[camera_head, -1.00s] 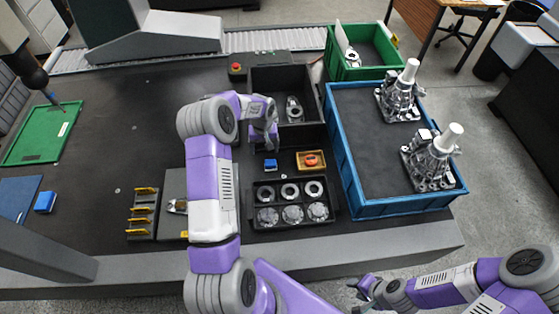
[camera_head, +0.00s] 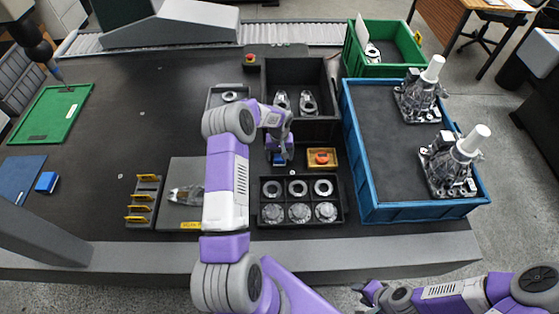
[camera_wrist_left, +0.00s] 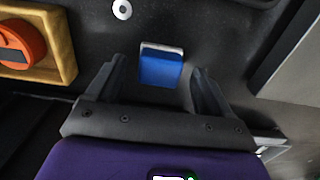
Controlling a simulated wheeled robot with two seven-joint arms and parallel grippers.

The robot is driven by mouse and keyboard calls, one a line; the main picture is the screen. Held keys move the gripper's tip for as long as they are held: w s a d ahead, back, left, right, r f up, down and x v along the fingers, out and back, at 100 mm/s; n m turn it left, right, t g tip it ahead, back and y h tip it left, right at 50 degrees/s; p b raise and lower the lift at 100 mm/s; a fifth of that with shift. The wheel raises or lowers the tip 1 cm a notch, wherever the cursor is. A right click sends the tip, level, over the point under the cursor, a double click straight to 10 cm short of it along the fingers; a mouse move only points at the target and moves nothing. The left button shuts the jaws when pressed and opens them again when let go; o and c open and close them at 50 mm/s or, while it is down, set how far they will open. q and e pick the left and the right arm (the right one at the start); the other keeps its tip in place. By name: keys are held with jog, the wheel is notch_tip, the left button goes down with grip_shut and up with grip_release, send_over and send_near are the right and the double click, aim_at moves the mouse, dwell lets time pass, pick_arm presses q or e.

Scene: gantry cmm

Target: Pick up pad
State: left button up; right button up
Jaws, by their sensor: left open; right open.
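A small blue block with a white edge, which I take for the pad (camera_head: 279,159), lies on the dark table left of the yellow tray. It shows clearly in the left wrist view (camera_wrist_left: 161,68), ahead of and between the fingertips. My left gripper (camera_head: 281,152) is just above it, open and empty, and partly hides it in the head view. The fingers also show in the left wrist view (camera_wrist_left: 160,82); I cannot tell whether they touch the pad. My right gripper (camera_head: 369,294) is open and empty near the bottom of the head view, off the table's front edge.
A yellow tray (camera_head: 334,166) with an orange round part stands close right of the pad. A black bin (camera_head: 270,75) is behind, a black ring tray (camera_head: 262,218) in front, a blue crate (camera_head: 370,212) to the right. Another blue block (camera_head: 46,182) lies far left.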

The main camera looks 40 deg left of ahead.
aim_at(280, 157)
pick_arm(q)
jog(key=shift+f, duration=0.1)
jog(key=c, duration=1.1)
notch_tip(280, 157, up, 10)
jog(key=shift+p, duration=0.6)
jog(key=shift+c, duration=0.2)
